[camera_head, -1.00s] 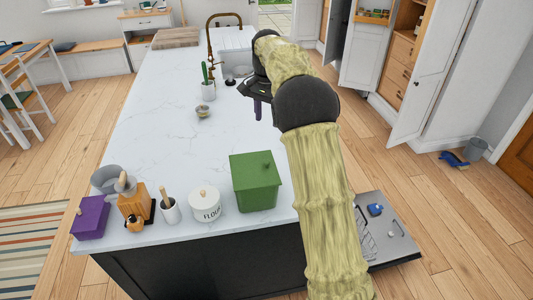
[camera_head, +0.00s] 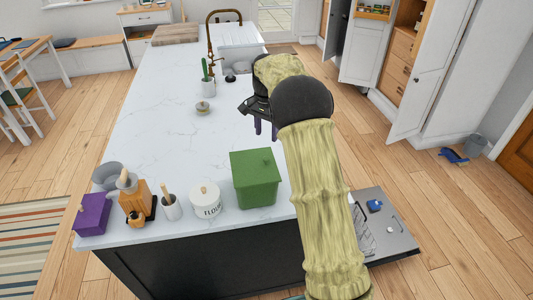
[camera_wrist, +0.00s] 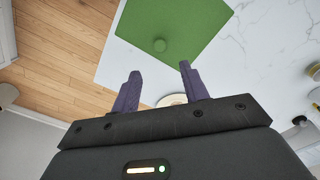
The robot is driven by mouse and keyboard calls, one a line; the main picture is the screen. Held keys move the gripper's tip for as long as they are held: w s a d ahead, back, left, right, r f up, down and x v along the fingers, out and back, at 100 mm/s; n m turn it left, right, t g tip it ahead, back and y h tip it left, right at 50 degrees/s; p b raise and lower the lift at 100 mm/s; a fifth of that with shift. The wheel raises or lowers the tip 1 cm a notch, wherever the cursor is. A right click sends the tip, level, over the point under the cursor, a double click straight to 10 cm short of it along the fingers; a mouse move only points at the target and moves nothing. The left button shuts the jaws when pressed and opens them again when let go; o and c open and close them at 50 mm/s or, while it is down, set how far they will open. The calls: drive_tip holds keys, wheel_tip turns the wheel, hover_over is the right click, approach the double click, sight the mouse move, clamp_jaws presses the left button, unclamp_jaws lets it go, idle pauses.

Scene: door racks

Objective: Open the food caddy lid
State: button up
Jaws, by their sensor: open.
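The food caddy appears to be the green square box (camera_head: 255,190) on the near right part of the white counter. Its flat green lid is shut and carries a small round green knob, hidden partly by its matching colour. In the wrist view the green lid (camera_wrist: 190,25) fills the upper middle, with the knob (camera_wrist: 160,45) beyond my fingertips, roughly between them. My gripper (camera_head: 266,131) is open and empty, with purple fingers pointing down above the counter, behind the box and apart from it. Both fingers also show in the wrist view (camera_wrist: 159,70).
A white flour canister (camera_head: 206,203) stands just left of the green box, then a utensil pot (camera_head: 171,208), wooden block (camera_head: 136,203) and purple box (camera_head: 92,215). An open dishwasher door (camera_head: 385,228) lies right of the counter.

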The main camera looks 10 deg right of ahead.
sight(267, 158)
wheel_tip(267, 158, down, 10)
drive_tip(key=shift+f+p, duration=0.1)
drive_tip(key=shift+p, duration=1.05)
clamp_jaws()
